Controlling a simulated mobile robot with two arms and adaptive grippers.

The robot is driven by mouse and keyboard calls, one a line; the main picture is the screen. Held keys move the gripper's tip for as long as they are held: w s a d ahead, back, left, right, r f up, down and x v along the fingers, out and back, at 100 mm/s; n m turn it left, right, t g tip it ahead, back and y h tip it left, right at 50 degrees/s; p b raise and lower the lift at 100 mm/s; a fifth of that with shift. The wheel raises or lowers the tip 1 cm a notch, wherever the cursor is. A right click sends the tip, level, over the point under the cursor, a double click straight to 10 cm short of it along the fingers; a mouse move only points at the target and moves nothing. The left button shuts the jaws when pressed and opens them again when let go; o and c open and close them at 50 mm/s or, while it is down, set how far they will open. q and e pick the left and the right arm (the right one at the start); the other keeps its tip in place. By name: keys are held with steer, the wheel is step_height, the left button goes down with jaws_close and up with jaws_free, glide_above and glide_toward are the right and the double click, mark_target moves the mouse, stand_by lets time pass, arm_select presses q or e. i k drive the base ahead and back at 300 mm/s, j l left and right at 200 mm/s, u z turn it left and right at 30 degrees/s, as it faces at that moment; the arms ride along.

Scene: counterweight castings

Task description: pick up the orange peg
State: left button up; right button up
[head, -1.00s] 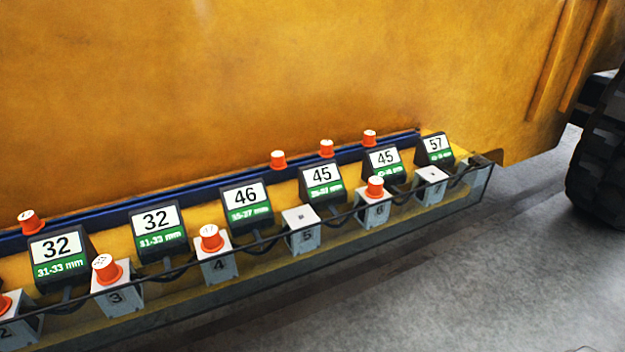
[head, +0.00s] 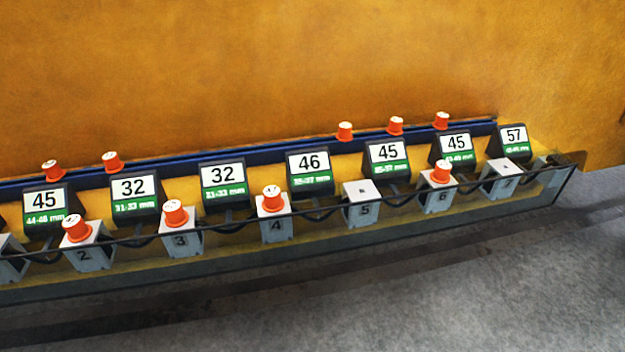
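Several orange pegs with white tops show in the head view, and I cannot tell which one the task means. Some stand on numbered grey blocks: a peg on block 2 (head: 76,229), a peg on block 3 (head: 175,213), a peg on block 4 (head: 272,199) and a peg on block 6 (head: 441,172). Others stand along the blue rail (head: 270,148) behind, such as the far left peg (head: 52,169) and the far right peg (head: 441,121). Block 5 (head: 361,206) and the block at the right end (head: 502,181) carry no peg. Neither of my grippers is in view.
Black displays with numbers, such as one reading 46 (head: 310,172), stand between the blocks and the rail. A clear front panel with a dark top edge runs before the blocks. A large yellow wall (head: 300,60) rises behind. Grey floor (head: 450,290) in front is clear.

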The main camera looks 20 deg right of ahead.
mark_target(441, 119)
steer(key=z, duration=1.25)
steer(key=i+l, duration=0.1)
steer(key=l+u, duration=0.05)
